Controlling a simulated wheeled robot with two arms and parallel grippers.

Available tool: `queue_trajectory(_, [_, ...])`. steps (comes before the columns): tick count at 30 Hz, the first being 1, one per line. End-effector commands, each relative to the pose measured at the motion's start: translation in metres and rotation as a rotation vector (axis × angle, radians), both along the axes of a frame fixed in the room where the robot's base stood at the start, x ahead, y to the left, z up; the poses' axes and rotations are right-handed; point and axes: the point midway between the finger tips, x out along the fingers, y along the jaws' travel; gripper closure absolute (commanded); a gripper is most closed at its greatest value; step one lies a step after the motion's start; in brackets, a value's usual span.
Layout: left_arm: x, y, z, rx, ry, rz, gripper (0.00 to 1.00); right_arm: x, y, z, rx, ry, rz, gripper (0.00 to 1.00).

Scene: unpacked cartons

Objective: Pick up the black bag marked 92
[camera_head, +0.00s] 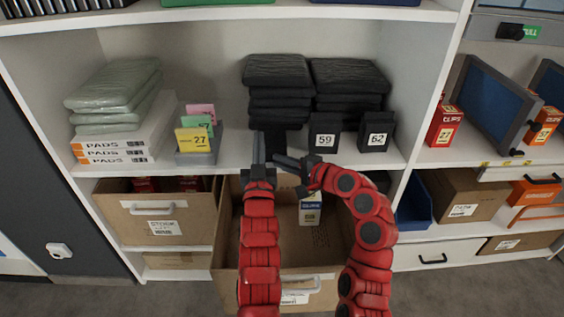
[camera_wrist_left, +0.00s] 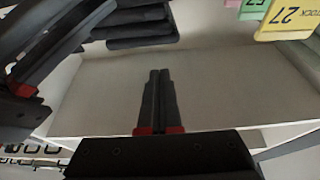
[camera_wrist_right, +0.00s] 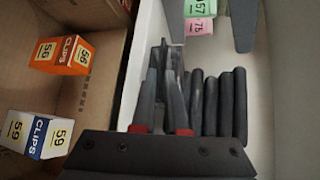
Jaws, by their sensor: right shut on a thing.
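Black bags (camera_head: 278,72) lie in two stacks on the middle shelf, and their dark edges also show in the right wrist view (camera_wrist_right: 225,105). Two dark pieces at the shelf front are marked 59 (camera_head: 324,133) and 62 (camera_head: 376,134). To their left is another dark bag part (camera_head: 283,142), partly behind my grippers; I see no number on it, and no 92 is readable. My right gripper (camera_head: 284,160) is at this part and shut on black bag material; the exact grip is hard to see. My left gripper (camera_head: 259,147) is beside it, its fingers together and empty in the left wrist view (camera_wrist_left: 158,90).
Below my arms is an open carton (camera_head: 228,235) holding a 59 clips box (camera_head: 310,212). Bare shelf lies left of the grippers.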

Motion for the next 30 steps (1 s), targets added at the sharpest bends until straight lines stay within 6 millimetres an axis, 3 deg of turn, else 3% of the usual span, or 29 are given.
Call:
queue_trajectory(16, [0.0, 0.0, 0.0, 0.0, 0.0, 0.0, 1.0, 0.0, 0.0, -0.003, -0.003, 0.006, 0.001, 1.0])
queue_trajectory(22, [0.0, 0.0, 0.012, 0.001, -0.004, 0.0, 1.0, 0.0, 0.0, -0.003, -0.003, 0.006, 0.001, 1.0])
queue_trajectory(30, [0.0, 0.0, 0.011, 0.0, 0.0, 0.0, 1.0, 0.0, 0.0, -0.003, -0.003, 0.006, 0.001, 1.0])
